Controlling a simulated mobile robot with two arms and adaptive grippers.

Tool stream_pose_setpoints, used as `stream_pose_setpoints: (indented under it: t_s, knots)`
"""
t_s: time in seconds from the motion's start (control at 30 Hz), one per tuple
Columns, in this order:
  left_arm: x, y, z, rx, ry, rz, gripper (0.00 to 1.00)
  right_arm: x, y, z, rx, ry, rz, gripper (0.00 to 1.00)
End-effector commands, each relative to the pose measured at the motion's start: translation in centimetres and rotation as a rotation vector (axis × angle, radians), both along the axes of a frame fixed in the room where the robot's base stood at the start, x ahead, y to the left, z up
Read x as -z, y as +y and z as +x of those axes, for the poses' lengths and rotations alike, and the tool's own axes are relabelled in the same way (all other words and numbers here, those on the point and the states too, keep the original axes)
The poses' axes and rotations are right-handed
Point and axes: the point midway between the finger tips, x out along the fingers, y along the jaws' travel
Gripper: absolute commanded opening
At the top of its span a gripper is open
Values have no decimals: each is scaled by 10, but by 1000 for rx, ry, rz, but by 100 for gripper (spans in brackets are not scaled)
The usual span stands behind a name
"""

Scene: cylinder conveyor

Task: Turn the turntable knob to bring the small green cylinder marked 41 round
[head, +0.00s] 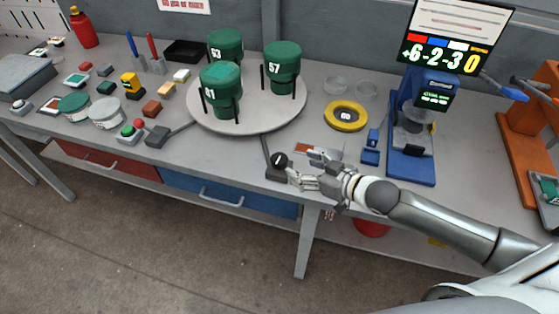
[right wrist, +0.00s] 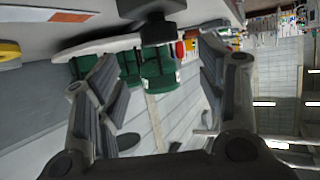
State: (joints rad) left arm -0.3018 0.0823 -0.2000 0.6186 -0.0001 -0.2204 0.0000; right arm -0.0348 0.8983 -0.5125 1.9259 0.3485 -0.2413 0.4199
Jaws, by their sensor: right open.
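The white round turntable (head: 262,122) stands on the bench with three green cylinders on it. The one marked 41 (head: 221,88) is at its front left. The one marked 53 (head: 225,45) is behind it, and the one marked 57 (head: 282,62) is at the right. The black knob (head: 278,160) with a white line sits on a dark box at the bench's front edge. My right gripper (head: 298,177) is open just right of the knob. In the right wrist view, a dark shape that looks like the knob (right wrist: 150,12) shows ahead of the spread fingers (right wrist: 157,58). My left gripper is not in view.
A yellow ring (head: 345,116) and clear dishes (head: 335,85) lie right of the turntable. A blue press-like stand (head: 411,165) is further right. A box with green and red buttons (head: 130,132) stands left of the knob. A small flat plate (head: 318,151) lies behind my gripper.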

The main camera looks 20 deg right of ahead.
Motion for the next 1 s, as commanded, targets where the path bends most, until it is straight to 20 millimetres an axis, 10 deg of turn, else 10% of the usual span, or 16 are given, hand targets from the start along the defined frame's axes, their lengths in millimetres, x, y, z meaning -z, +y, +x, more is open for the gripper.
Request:
stream_pose_setpoints:
  t_s: [0.6,1.0]
  knots:
    - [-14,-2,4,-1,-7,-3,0,31,39,70,-1,-2,1,64]
    - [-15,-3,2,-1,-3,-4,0,38,46,82,-2,-2,1,64]
